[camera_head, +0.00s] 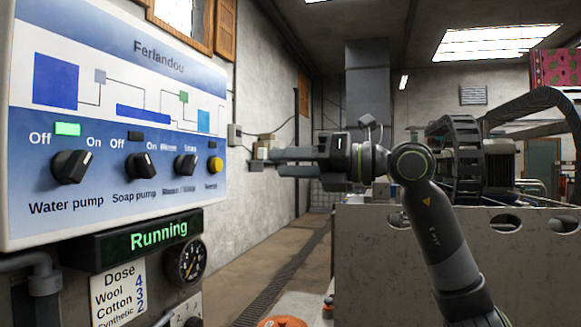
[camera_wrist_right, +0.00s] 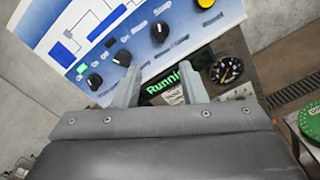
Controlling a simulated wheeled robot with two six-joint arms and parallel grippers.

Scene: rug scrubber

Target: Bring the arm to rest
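My right gripper (camera_head: 274,163) reaches in from the right in the head view, pointing left toward the control panel (camera_head: 120,120). It is in the air, and its fingertips look apart from the panel. In the right wrist view its two fingers (camera_wrist_right: 162,82) stand apart with nothing between them, so it is open and empty. The panel has a water pump knob (camera_head: 72,166), a soap pump knob (camera_head: 141,165), a third knob (camera_head: 186,164) and a yellow button (camera_head: 215,165). A green lamp (camera_head: 68,129) is lit above the water pump knob. My left gripper is not in view.
A display (camera_head: 158,236) reading "Running" and a round gauge (camera_head: 187,261) sit under the panel. A grey machine (camera_head: 380,260) with a cable chain (camera_head: 466,150) stands at right, behind my right arm. An orange object (camera_head: 282,322) is at the bottom. An open floor aisle (camera_head: 270,260) runs between.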

